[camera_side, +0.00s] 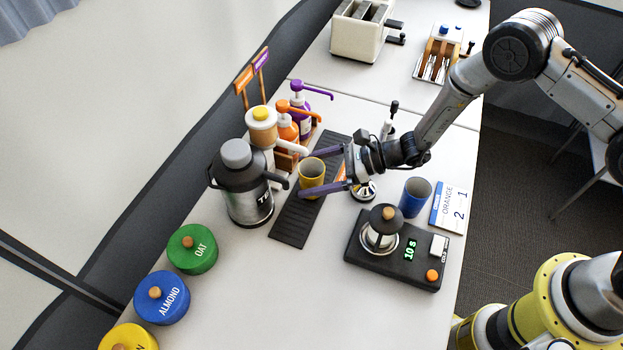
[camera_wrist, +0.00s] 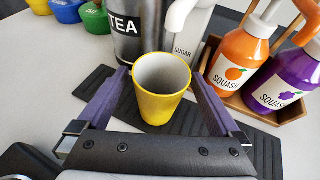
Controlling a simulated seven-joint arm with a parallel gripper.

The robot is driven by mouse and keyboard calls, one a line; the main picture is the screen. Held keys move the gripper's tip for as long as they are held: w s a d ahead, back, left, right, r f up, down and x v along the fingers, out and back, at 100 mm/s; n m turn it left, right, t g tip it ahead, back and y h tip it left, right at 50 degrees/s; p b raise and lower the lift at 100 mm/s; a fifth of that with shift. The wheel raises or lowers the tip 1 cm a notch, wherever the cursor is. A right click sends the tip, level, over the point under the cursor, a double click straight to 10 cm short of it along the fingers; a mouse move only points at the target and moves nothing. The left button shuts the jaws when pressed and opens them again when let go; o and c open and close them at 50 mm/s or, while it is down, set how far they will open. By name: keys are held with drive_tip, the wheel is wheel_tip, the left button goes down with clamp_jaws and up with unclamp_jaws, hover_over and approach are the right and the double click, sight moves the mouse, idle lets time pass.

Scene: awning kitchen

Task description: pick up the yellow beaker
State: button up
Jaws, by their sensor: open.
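The yellow beaker (camera_side: 312,180) stands upright on a dark ribbed mat (camera_side: 289,226) in the side view. In the wrist view the beaker (camera_wrist: 160,96) is in the middle, its pale inside showing empty. My gripper (camera_side: 300,172) is open, with its purple fingers on either side of the beaker. In the wrist view my gripper (camera_wrist: 159,85) shows a finger to the left and a finger to the right. Gaps show between the fingers and the beaker's walls.
A TEA flask (camera_side: 243,190), a sugar dispenser (camera_wrist: 187,35) and squash bottles (camera_wrist: 238,60) in a wooden rack stand close behind the beaker.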

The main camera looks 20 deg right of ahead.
drive_tip(key=c, duration=1.3)
drive_tip(key=shift+c, duration=0.4)
drive_tip(key=shift+r, duration=0.15)
